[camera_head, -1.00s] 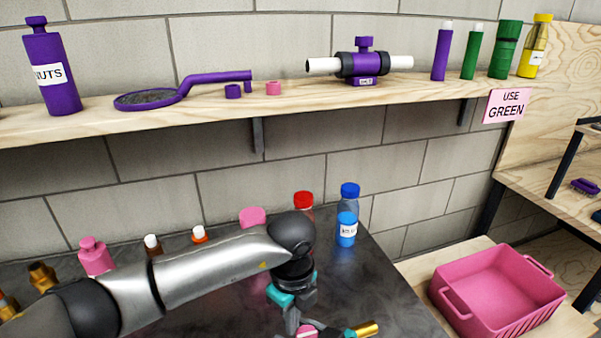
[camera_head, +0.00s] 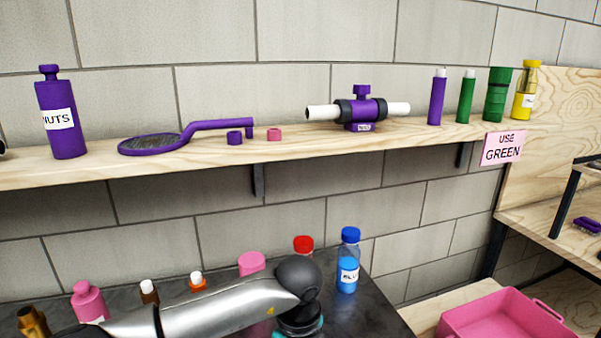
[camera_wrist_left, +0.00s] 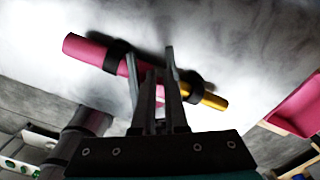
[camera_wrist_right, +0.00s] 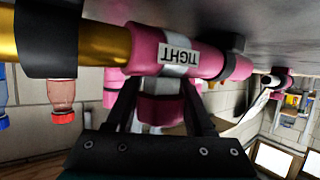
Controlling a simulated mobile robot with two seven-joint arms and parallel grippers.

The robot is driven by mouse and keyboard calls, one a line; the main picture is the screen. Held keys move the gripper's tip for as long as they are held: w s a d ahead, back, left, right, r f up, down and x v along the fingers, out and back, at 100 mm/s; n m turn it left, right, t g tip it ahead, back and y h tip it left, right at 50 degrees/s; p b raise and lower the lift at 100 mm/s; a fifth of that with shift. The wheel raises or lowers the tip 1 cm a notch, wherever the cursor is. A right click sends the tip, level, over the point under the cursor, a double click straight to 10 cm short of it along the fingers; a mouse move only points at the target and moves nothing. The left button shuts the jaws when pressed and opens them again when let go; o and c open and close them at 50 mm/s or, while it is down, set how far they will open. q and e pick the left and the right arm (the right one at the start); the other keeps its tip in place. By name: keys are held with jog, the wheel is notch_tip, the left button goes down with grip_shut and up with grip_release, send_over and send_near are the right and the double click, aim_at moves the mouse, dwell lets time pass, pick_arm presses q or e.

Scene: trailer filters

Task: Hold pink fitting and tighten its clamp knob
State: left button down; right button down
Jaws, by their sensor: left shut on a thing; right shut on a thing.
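The pink fitting (camera_wrist_left: 90,50) shows in the left wrist view as a pink tube with black collars and a gold tube end (camera_wrist_left: 213,101). My left gripper (camera_wrist_left: 153,66) is shut on its middle part. In the right wrist view the pink fitting (camera_wrist_right: 145,48) carries an upside-down white label (camera_wrist_right: 178,55) reading TIGHT, beside the gold tube. My right gripper (camera_wrist_right: 160,92) is shut on the pink clamp knob (camera_wrist_right: 160,110) on the body. In the head view only my left arm shows; both grippers and the fitting are out of that frame.
A pink crate (camera_head: 500,315) stands right of the dark bench. Red-capped (camera_head: 303,244) and blue-capped (camera_head: 348,262) bottles stand on the bench behind my left arm. The wall shelf (camera_head: 215,155) holds a purple fitting (camera_head: 370,110), bottles and tubes. A USE GREEN sign (camera_head: 503,148) hangs there.

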pick_arm(q)
jog(key=shift+s+d+r, duration=0.1)
jog(key=shift+s+d, duration=0.05)
jog(key=shift+d, duration=0.4)
notch_tip(320, 180, up, 6)
jog(key=shift+w+a, duration=0.4)
jog(key=shift+a, duration=0.05)
jog(key=shift+a, duration=0.1)
notch_tip(320, 180, down, 6)
jog(key=s+a, duration=0.2)
dwell(0.6)
